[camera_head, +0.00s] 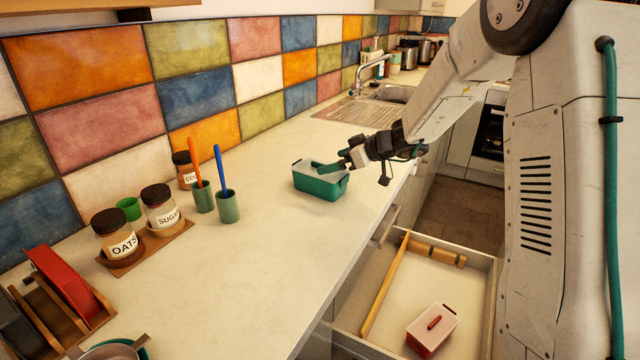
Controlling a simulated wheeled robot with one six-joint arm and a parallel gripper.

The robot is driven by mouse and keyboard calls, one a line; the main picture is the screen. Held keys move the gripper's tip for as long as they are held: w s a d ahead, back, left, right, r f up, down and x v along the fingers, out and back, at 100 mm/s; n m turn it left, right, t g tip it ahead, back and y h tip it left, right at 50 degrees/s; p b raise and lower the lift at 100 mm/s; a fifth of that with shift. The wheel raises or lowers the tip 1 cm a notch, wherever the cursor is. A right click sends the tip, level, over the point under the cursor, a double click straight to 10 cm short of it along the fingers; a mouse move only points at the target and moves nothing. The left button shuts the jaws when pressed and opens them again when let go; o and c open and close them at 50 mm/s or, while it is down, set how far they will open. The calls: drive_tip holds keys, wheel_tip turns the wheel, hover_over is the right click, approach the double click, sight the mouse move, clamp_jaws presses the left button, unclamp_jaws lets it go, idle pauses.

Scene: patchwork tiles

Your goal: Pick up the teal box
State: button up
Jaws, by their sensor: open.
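The teal box (318,187) stands on the pale countertop, left of my arm, with a whitish top or inside. My gripper (328,167) reaches in from the right, and its teal-tinted fingers are at the upper right part of the box. The fingers look spread, and nothing shows held between them. I cannot tell whether they touch the box. The far side of the box and part of its top are hidden.
Green cups (228,206) with brushes stand left of the box, near labelled jars (161,211). A red rack item (63,283) is at the lower left. An open drawer (392,318) below holds a red box (431,331). The counter front is clear.

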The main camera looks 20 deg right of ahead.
sight(315, 167)
drive_tip(key=shift+w+f, duration=0.35)
drive_tip(key=shift+w, duration=0.1)
drive_tip(key=x, duration=0.7)
drive_tip(key=shift+w+a+r, duration=0.1)
drive_tip(key=shift+w+a, duration=0.05)
drive_tip(key=c, duration=1.1)
